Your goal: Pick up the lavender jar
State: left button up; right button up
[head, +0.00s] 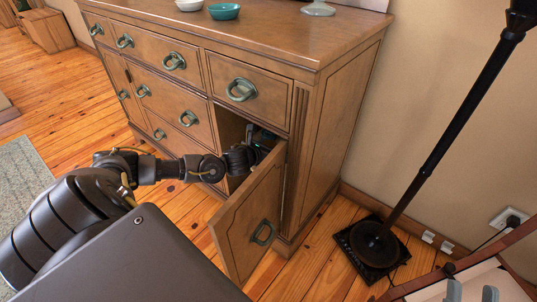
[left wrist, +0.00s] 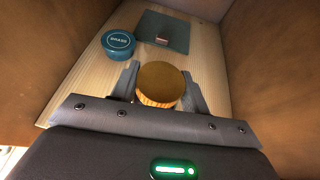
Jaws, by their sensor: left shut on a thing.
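My left gripper (left wrist: 160,88) reaches into the open cabinet compartment. In the left wrist view it is shut on a round jar (left wrist: 159,85) with a golden-brown lid, one finger on each side. No label on this jar shows, so I cannot read that it is lavender. The jar is at the pale wooden compartment floor; whether it touches it I cannot tell. In the head view the left gripper (head: 262,138) is partly hidden behind the open door (head: 250,217). My right gripper (head: 472,293) shows at the bottom right edge, its two fingertips apart and empty.
A teal lettered tin (left wrist: 118,43) and a dark flat item (left wrist: 163,31) lie behind the jar. Brown side walls are close on both sides. A floor lamp (head: 376,243) stands right of the dresser (head: 336,120). Two bowls sit on top.

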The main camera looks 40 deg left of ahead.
pick_arm(q)
jog(key=shift+r, duration=0.15)
